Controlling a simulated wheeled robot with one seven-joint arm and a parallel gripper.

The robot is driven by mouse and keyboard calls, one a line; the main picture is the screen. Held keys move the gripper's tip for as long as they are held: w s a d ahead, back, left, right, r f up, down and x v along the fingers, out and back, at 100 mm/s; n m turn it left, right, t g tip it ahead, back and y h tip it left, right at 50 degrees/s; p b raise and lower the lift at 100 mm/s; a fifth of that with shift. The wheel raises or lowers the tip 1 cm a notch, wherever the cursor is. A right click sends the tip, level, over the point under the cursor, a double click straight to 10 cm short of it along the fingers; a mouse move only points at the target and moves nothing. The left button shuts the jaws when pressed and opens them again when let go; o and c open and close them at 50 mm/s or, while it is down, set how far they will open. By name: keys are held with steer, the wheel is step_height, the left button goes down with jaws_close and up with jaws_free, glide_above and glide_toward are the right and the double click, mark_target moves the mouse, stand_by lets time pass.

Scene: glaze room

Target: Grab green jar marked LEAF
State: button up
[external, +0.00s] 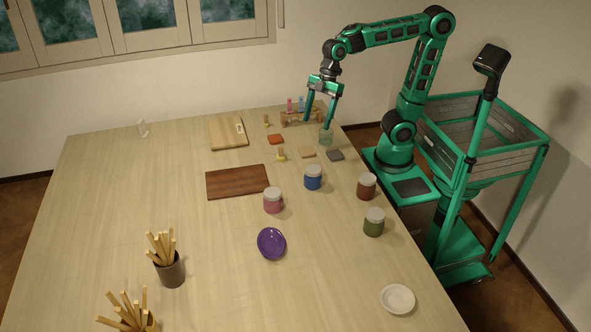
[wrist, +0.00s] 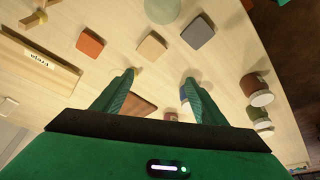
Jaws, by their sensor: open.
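The green jar (external: 374,223) stands upright with a pale lid near the table's right edge, in front of a brown jar. In the wrist view the green jar (wrist: 257,114) is small at the right, next to the brown jar. I cannot read a LEAF label on it. My gripper (external: 319,122) is open and empty, pointing down above the far right part of the table, well behind the green jar. In the wrist view my gripper's fingers (wrist: 160,76) are spread with nothing held between them.
Brown (external: 366,187), blue (external: 313,178) and pink (external: 273,201) jars stand near the green one. A pale green glass (external: 326,138) is by my fingertips. A purple dish (external: 271,244) and white bowl (external: 397,299) lie nearer the front. The table between green jar and bowl is clear.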

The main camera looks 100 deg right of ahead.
steer(key=w+a+n+y, duration=0.2)
steer(key=a+n+y, duration=0.45)
steer(key=a, duration=1.35)
steer(key=s+a+r+n+g+y, duration=0.2)
steer(key=s+a+n, duration=0.1)
steer(key=a, duration=0.4)
steer(key=s+a+r+n+g+y, duration=0.2)
steer(key=s+a+r+y, duration=0.1)
steer(key=a, duration=0.4)
glide_toward(374, 210)
steer(key=a, duration=0.2)
steer(key=x, duration=1)
steer(key=shift+s+a+f, duration=0.1)
steer(key=shift+f, duration=0.4)
steer(key=c, duration=1.3)
